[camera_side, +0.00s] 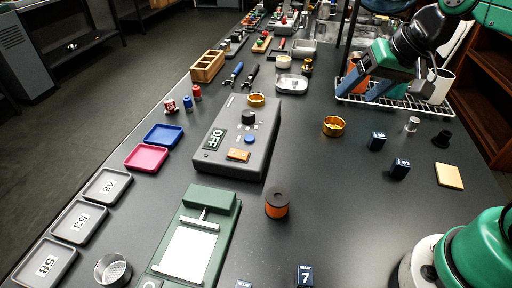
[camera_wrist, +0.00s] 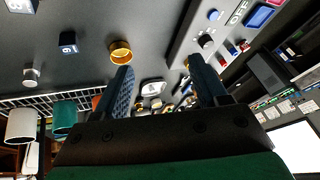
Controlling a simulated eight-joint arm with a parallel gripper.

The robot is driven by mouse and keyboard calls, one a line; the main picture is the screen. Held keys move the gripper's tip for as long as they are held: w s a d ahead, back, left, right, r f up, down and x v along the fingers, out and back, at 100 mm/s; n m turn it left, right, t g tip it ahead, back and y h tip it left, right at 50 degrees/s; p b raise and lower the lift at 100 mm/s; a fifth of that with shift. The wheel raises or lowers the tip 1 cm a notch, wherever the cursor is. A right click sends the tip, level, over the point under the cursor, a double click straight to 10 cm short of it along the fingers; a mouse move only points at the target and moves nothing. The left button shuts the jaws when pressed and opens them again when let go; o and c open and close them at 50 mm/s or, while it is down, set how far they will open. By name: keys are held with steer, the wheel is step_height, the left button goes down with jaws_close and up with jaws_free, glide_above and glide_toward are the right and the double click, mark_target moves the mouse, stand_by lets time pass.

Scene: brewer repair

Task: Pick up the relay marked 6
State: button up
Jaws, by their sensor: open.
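Two dark blue relay cubes stand right of centre in the side view. The far one (camera_side: 377,140) has a small digit that could be 6 or 9; it also shows in the wrist view (camera_wrist: 68,42). The nearer one (camera_side: 400,168) seems to read 3 and is cut off at the wrist view's top left (camera_wrist: 20,5). A relay marked 7 (camera_side: 305,275) stands at the near edge. Another relay (camera_side: 243,284) is cut off there, its digit hidden. My gripper (camera_side: 358,90) is open and empty near the wire rack, apart from the relays; its fingers show in the wrist view (camera_wrist: 160,68).
The wire rack (camera_side: 400,102) holds cups beside my gripper. A gold ring (camera_side: 334,126) lies left of the far relay. A grey control box (camera_side: 225,150) fills the middle.

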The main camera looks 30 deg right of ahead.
steer(key=w+d+m+g+y, duration=0.1)
steer(key=w+d+m+y, duration=0.2)
steer(key=m, duration=0.5)
steer(key=m+t+y, duration=0.4)
steer(key=m+y, duration=0.2)
steer(key=m, duration=0.7)
glide_above(372, 137)
steer(key=s+d, duration=0.3)
steer(key=d, duration=0.1)
steer(key=shift+y, duration=0.3)
steer(key=f, duration=1.5)
steer(key=shift+w+a, duration=0.3)
steer(key=shift+a, duration=0.1)
steer(key=shift+f, duration=0.4)
steer(key=shift+w+a+f, duration=0.1)
steer(key=shift+a+f, duration=0.1)
steer(key=shift+f, duration=0.05)
steer(key=shift+x, duration=2.55)
jaws_close()
